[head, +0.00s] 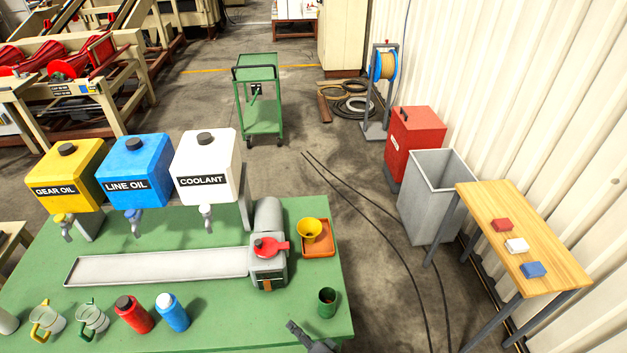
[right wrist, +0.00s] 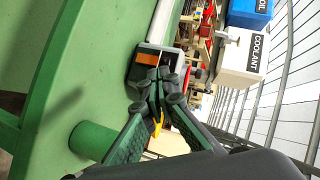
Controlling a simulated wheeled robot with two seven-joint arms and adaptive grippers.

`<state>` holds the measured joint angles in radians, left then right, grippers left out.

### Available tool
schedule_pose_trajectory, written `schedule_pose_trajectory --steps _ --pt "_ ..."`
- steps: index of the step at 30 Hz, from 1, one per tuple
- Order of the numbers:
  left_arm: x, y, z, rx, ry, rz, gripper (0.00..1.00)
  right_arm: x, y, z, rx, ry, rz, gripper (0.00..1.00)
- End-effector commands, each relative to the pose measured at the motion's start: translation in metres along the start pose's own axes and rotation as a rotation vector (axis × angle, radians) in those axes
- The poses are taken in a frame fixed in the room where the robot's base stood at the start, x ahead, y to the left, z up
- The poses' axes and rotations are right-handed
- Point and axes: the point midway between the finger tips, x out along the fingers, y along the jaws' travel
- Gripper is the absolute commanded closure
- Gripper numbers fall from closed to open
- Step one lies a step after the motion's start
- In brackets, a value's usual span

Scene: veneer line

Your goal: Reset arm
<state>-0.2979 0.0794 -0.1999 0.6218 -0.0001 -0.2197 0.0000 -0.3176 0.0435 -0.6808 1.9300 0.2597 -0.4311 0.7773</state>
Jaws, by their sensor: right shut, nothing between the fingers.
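My right gripper (head: 292,326) is at the front edge of the green bench (head: 220,325), low in the head view, left of a small green cup (head: 327,303). In the right wrist view its fingers (right wrist: 157,84) are together with nothing between them. Behind the fingertips there is the grey machine (right wrist: 143,68) with an orange patch. The green cup (right wrist: 92,140) stands upright on the bench, to the left of the fingers in that view. My left gripper is in neither view.
Yellow, blue and white dispensers (head: 205,165) stand at the bench's back. A yellow funnel (head: 309,230) is on an orange tray (head: 318,252). Red bottle (head: 134,313), blue bottle (head: 172,312) and clear jugs (head: 92,318) line the front. Cables (head: 375,230) cross the floor right.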

Motion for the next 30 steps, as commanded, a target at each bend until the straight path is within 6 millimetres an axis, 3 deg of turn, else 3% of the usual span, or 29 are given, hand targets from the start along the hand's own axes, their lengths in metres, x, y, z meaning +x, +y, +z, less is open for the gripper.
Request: schedule_pose_trajectory --steps 5,9,13,18,30 --pt "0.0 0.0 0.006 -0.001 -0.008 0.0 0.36 -0.055 0.058 -0.044 -0.189 -0.02 0.216 1.0" --pt "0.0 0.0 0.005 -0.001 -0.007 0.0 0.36 -0.13 0.114 -0.082 -0.357 -0.082 0.447 1.0" --pt "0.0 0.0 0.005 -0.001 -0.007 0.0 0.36 -0.202 0.15 -0.104 -0.467 -0.163 0.632 1.0" --pt "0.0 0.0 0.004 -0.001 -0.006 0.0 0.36 -0.27 0.174 -0.117 -0.539 -0.249 0.788 1.0" --pt "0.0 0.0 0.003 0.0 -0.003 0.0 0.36 -0.382 0.193 -0.127 -0.606 -0.406 1.007 1.0"
